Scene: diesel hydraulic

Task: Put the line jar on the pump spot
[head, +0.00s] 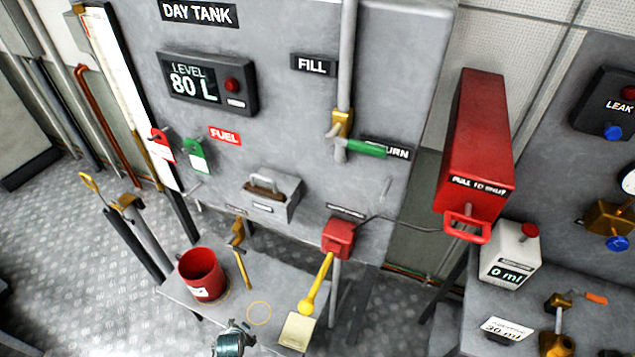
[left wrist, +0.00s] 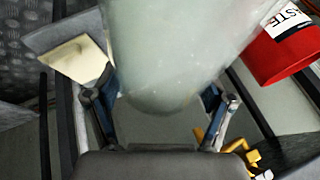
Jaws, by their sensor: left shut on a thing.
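A pale, translucent jar (left wrist: 180,50) fills the middle of the left wrist view. My left gripper (left wrist: 160,105) is shut on it, with a dark blue finger on each side. In the head view my left gripper (head: 229,343) shows at the bottom edge, at the front of the metal bench (head: 180,290). Most of the jar and the arm are cut off there. A thin yellow ring (head: 259,313) is marked on the bench just right of and beyond the gripper, and it is empty. No label for the pump spot is readable. My right gripper is not in view.
A red waste bucket (head: 203,275) stands on the bench, left of the ring. A cream pad (head: 297,330) lies right of it. A brass valve (head: 237,235) and pipe stand behind the ring.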

